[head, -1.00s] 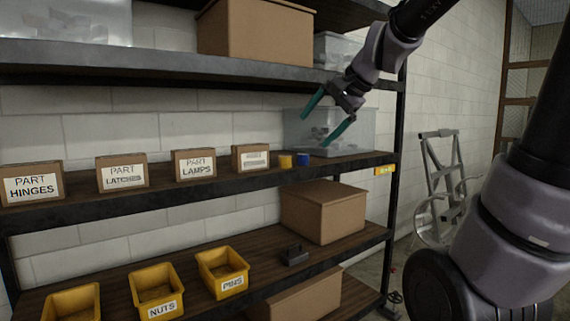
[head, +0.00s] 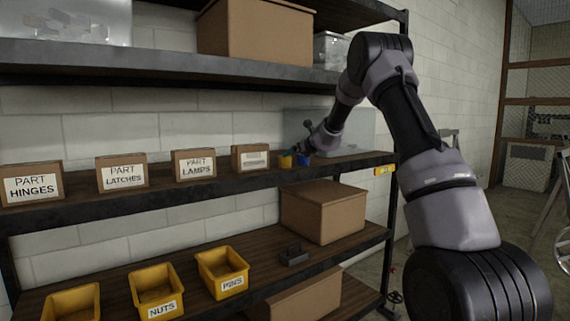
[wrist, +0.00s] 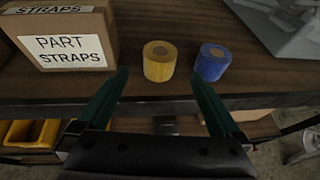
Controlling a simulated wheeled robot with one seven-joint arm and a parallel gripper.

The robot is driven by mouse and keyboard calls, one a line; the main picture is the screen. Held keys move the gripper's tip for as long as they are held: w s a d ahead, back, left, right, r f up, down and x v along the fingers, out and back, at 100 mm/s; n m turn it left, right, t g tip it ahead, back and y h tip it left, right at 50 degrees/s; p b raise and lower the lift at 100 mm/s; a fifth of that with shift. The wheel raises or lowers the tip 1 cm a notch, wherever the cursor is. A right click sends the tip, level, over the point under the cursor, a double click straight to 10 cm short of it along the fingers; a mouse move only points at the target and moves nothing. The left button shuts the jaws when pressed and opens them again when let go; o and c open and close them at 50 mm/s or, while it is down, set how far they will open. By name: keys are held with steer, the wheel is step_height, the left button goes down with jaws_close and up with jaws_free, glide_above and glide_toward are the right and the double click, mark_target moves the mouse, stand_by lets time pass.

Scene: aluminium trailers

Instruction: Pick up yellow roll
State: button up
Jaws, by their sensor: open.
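The yellow roll (head: 285,162) stands upright on the middle shelf, just left of a blue roll (head: 303,159). In the wrist view the yellow roll (wrist: 159,61) is ahead of my gripper (wrist: 160,83), roughly centred between the two green fingertips. The blue roll (wrist: 212,62) stands close to its right, beyond the right finger's tip. My gripper is open and empty, and nothing shows as held. In the head view my gripper is at the rolls, and its fingers are mostly hidden there by my arm.
A cardboard box labelled PART STRAPS (wrist: 62,38) stands left of the yellow roll, near the left finger. A clear plastic bin (head: 357,135) stands behind and right of the rolls. Yellow bins (head: 222,272) sit on the lower shelf.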

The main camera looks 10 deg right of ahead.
mark_target(285, 159)
steer(key=x, duration=1)
steer(key=shift+w+a+f, duration=0.1)
steer(key=shift+w+f, duration=0.1)
steer(key=c, duration=1.4)
steer(key=shift+r, duration=0.1)
